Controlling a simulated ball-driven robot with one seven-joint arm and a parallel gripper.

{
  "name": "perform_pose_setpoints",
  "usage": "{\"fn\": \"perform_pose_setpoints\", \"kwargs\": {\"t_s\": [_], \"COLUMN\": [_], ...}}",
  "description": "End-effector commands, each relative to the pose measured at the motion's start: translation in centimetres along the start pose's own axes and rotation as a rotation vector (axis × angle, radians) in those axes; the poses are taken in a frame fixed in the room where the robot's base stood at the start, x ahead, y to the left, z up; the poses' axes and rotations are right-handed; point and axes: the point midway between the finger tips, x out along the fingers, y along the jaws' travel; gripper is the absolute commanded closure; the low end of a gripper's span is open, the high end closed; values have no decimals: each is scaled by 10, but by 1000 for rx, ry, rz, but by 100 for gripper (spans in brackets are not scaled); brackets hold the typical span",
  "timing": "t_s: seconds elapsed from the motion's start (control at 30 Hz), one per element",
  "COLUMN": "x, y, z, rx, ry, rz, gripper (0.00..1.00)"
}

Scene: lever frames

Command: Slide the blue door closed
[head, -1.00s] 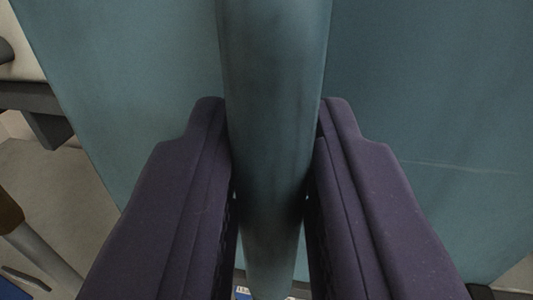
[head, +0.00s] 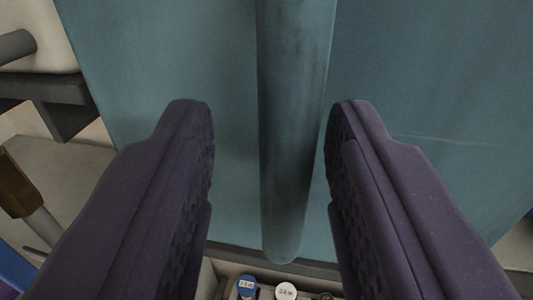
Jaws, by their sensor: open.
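The blue door (head: 430,90) is a flat teal-blue panel that fills most of the head view. A long, rounded handle bar (head: 292,120) of the same colour runs down its middle and ends near the door's lower edge. My gripper (head: 268,115) is open, with one dark purple finger on each side of the bar. A gap shows on both sides, wider on the left, and the right finger is close to the bar. Whether the right finger touches it I cannot tell.
Below the door's lower edge are a blue-capped item (head: 247,286) and a white round-topped item (head: 286,290). At the left are a dark grey ledge (head: 45,92) and a brown-and-grey post (head: 25,190), beyond the door's left edge.

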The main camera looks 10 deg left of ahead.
Motion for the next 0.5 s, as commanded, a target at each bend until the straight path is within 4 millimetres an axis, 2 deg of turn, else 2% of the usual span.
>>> {"fn": "perform_pose_setpoints", "kwargs": {"t_s": [0.1, 0.23, 0.33, 0.5], "x": [-24, -45, -54, -57], "y": [-1, -1, 0, 0], "z": [2, 1, 1, 0], "rx": [2, 1, 1, -1], "ry": [1, 2, 1, 1], "rz": [-3, -2, -2, -1], "gripper": [60, 60, 60, 60]}}
